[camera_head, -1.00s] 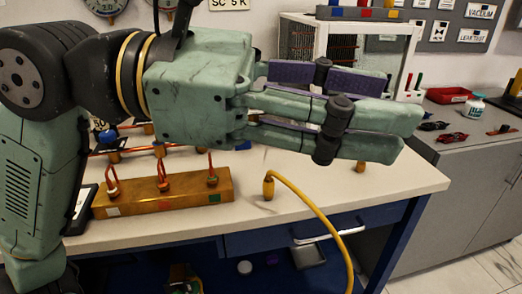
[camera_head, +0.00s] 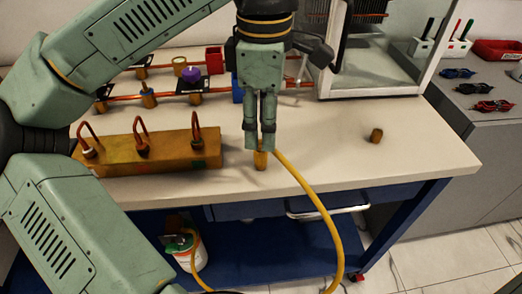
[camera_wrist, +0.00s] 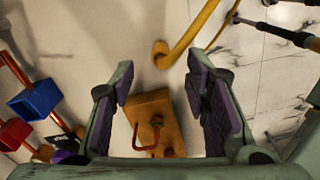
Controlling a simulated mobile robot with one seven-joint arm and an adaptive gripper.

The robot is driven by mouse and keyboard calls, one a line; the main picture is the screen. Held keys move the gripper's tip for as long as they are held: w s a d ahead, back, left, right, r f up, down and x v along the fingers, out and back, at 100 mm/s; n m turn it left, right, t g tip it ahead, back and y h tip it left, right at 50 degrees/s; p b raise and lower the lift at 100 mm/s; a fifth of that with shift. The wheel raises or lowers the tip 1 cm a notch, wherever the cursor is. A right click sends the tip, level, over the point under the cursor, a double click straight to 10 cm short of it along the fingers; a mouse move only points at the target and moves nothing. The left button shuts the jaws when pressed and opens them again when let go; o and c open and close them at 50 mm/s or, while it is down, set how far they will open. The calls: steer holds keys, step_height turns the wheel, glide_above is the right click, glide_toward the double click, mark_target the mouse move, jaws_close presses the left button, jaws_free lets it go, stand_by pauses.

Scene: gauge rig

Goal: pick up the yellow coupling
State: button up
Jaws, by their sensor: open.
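The yellow coupling (camera_head: 260,161) stands upright near the front edge of the bench, with a yellow hose (camera_head: 318,205) running from it over the edge. My gripper (camera_head: 259,148) points down right above it, and the fingertips hide the coupling's upper part in the head view. In the wrist view the coupling (camera_wrist: 160,53) shows at the top, just beyond the gap between my open fingers (camera_wrist: 161,76). The fingers are apart and nothing is held. I cannot tell whether a finger touches the coupling.
A brass block (camera_head: 165,153) with bent copper tubes lies left of my gripper, and also shows in the wrist view (camera_wrist: 155,118). Behind are copper pipes with valves (camera_head: 191,76). A small brass piece (camera_head: 376,135) stands right. The bench (camera_head: 330,150) is clear between.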

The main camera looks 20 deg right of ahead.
mark_target(260, 142)
steer(key=shift+a+f+p, duration=0.2)
steer(key=shift+f+p, duration=0.2)
steer(key=shift+f, duration=3.1)
steer(key=shift+c, duration=0.5)
jaws_close()
